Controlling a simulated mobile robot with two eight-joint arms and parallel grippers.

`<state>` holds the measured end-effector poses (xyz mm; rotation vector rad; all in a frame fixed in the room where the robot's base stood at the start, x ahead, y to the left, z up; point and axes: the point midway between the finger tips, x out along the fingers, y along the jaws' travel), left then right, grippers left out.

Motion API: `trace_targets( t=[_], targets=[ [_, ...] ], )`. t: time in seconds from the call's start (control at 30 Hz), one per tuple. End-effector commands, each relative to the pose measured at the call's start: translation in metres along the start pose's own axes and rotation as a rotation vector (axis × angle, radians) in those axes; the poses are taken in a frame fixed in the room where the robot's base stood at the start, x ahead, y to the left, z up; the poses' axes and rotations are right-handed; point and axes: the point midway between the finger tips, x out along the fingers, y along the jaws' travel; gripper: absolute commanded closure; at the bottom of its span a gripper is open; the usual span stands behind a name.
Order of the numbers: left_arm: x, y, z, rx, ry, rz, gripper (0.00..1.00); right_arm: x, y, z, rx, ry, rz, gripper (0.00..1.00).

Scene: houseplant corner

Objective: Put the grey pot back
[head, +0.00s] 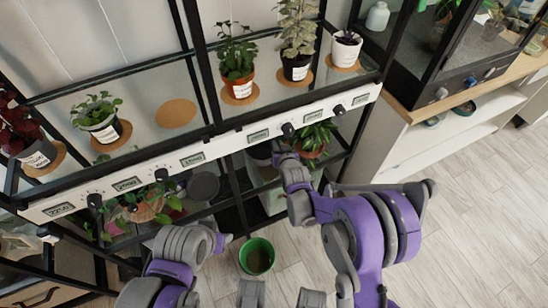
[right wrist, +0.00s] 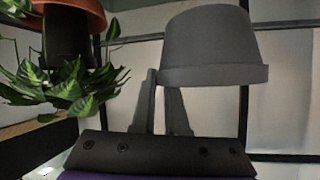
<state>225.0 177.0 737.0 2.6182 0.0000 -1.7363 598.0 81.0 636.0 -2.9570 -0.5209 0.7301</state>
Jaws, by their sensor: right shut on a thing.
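The grey pot (right wrist: 205,45) fills the upper right of the right wrist view, its rim toward my gripper. It is plain grey and flared, with a thick rim band. My right gripper (right wrist: 165,105) is shut on the pot near its left edge; the finger ends are partly hidden behind it. In the head view my right gripper (head: 282,152) is at the lower shelf, beside a leafy plant in an orange pot (head: 310,153). The dark pot shape (head: 260,151) just left of it is partly hidden by the white rail.
A white rail (head: 220,148) with knobs and labels runs above the lower shelf. Potted plants stand on cork mats above; one cork mat (head: 176,113) is bare. A green pot (head: 257,256) is on the floor. A dark grey round thing (head: 203,187) is left of my right gripper.

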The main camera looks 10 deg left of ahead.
Motion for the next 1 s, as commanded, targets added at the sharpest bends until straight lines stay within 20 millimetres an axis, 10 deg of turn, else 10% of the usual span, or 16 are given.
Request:
trace_targets(
  t=[0.83, 1.0],
  targets=[
    [0.018, 0.000, 0.006, 0.000, -0.007, 0.000, 0.50, 0.026, 0.008, 0.052, 0.001, 0.001, 0.001, 1.00],
    [0.017, 0.000, 0.006, 0.000, -0.006, 0.000, 0.50, 0.025, 0.008, 0.052, 0.000, 0.001, 0.001, 0.62]
  ],
)
